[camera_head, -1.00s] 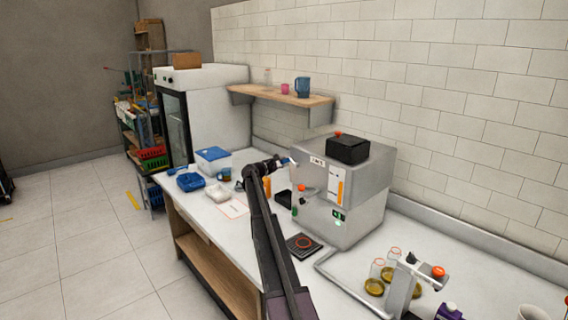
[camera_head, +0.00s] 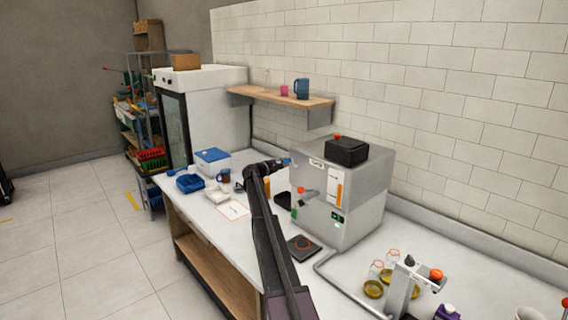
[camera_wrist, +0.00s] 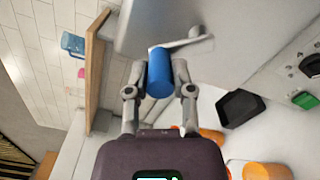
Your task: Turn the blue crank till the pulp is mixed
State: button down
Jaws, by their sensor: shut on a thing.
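The blue crank handle (camera_wrist: 160,75) is a smooth blue cylinder between the two fingers of my gripper (camera_wrist: 160,90) in the wrist view. The fingers are shut on it from both sides. A pale crank arm (camera_wrist: 184,43) runs from the handle's top to a round hub at the right, by the grey machine wall. In the head view my gripper (camera_head: 276,165) is at the left side of the grey juicer (camera_head: 358,205), and a bit of blue handle (camera_head: 287,161) shows there. The pulp is not visible in either view.
A black tray (camera_wrist: 240,106) and orange-topped items (camera_wrist: 268,171) are below the handle in the wrist view. A wooden shelf (camera_head: 262,95) hangs behind.

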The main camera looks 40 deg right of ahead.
dwell(0.3)
jog(key=shift+c, duration=2.4)
grip_release()
jog(key=shift+s+a, duration=0.1)
jog(key=a, duration=1.1)
jog(key=shift+s+a, duration=0.4)
